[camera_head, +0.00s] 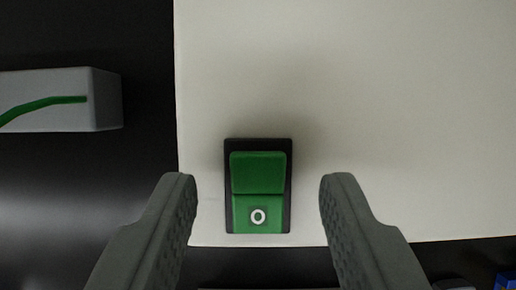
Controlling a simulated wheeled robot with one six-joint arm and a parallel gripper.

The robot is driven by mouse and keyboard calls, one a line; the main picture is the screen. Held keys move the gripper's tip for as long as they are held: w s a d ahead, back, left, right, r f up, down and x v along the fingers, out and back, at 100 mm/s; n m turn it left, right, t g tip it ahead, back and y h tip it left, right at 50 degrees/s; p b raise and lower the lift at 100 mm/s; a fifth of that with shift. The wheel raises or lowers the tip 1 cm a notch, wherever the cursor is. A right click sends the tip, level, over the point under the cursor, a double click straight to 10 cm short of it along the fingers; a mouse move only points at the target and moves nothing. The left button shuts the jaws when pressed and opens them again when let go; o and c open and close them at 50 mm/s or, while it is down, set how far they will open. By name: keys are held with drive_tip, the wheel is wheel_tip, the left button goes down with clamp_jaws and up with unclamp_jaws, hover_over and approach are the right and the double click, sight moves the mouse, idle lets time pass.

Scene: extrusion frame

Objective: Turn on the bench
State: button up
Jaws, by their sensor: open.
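A green rocker switch (258,190) in a black frame sits on a pale panel (400,110), near its lower left corner. A white O mark shows on the lower, brighter half of the rocker. The upper half is darker green. My gripper (258,195) is open, with one grey finger to the left of the switch and one to the right. Both fingers are apart from the switch in the picture, and nothing is between them but the view of the switch. How far the fingertips are from the panel, I cannot tell.
A grey block (62,100) with a green curved line on its face is at the left, against a dark surface. The panel is bare above and right of the switch. A small blue thing (505,281) shows at the lower right corner.

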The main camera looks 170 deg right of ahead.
drive_tip(key=shift+w+f, duration=0.2)
drive_tip(key=shift+f, duration=0.3)
clamp_jaws()
drive_tip(key=shift+w+a+g+h, duration=0.1)
drive_tip(key=shift+w+g+h, duration=0.15)
drive_tip(key=shift+g, duration=0.55)
drive_tip(key=shift+w+g+h, duration=0.15)
drive_tip(key=shift+w+g, duration=0.05)
drive_tip(key=shift+g, duration=0.6)
unclamp_jaws()
drive_tip(key=shift+r, duration=0.1)
